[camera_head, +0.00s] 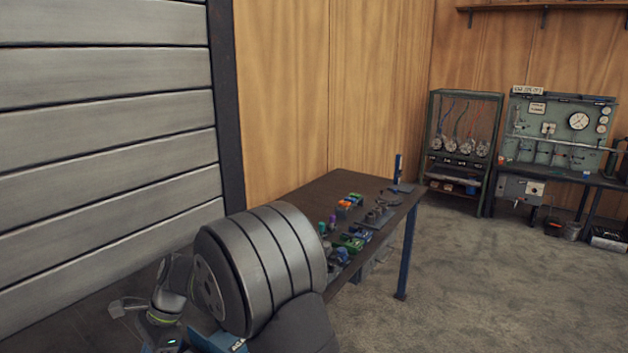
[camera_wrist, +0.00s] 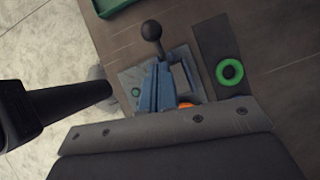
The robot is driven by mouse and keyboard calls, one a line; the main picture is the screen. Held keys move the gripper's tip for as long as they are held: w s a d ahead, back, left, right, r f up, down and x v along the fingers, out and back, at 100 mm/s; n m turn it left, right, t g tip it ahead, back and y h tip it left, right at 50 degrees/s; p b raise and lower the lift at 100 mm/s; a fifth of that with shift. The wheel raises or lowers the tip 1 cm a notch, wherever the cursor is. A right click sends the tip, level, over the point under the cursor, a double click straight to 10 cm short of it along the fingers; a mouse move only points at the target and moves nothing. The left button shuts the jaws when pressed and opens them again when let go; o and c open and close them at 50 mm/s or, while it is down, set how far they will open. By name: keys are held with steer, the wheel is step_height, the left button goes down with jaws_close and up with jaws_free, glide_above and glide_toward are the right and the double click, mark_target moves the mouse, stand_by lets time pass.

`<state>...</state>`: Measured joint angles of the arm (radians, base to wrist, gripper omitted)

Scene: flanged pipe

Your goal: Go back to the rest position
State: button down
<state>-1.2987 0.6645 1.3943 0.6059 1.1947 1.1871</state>
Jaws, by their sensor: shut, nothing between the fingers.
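In the wrist view, my gripper (camera_wrist: 162,66) shows as two narrow blue fingers side by side, pressed together with nothing between them. It is over the workbench (camera_wrist: 270,35). A black ball-knobbed lever (camera_wrist: 152,30) lies just beyond the fingertips, beside a grey plate. I cannot tell if the fingers touch it. A green ring (camera_wrist: 230,72) lies on a dark strip to the right. A bit of an orange part (camera_wrist: 186,105) shows by the fingers. In the head view I cannot make out the gripper; a large grey cylindrical body in the foreground blocks part of the bench.
In the head view, the dark workbench (camera_head: 337,184) carries several small coloured parts and fixtures along its length. A green gauge panel (camera_head: 560,125) and a metal rack (camera_head: 462,140) stand at the back right. The floor (camera_head: 480,285) right of the bench is clear.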

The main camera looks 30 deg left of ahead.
steer(key=shift+w+f+g, duration=0.3)
steer(key=shift+w+g, duration=0.3)
steer(key=shift+g, duration=0.05)
steer(key=shift+w+f+g, duration=0.35)
steer(key=shift+w+g, duration=0.25)
steer(key=shift+g, duration=0.1)
steer(key=shift+w+f+g, duration=0.3)
steer(key=shift+w+g, duration=0.3)
steer(key=shift+g, duration=0.05)
steer(key=shift+s+r, duration=0.1)
steer(key=shift+s, duration=0.05)
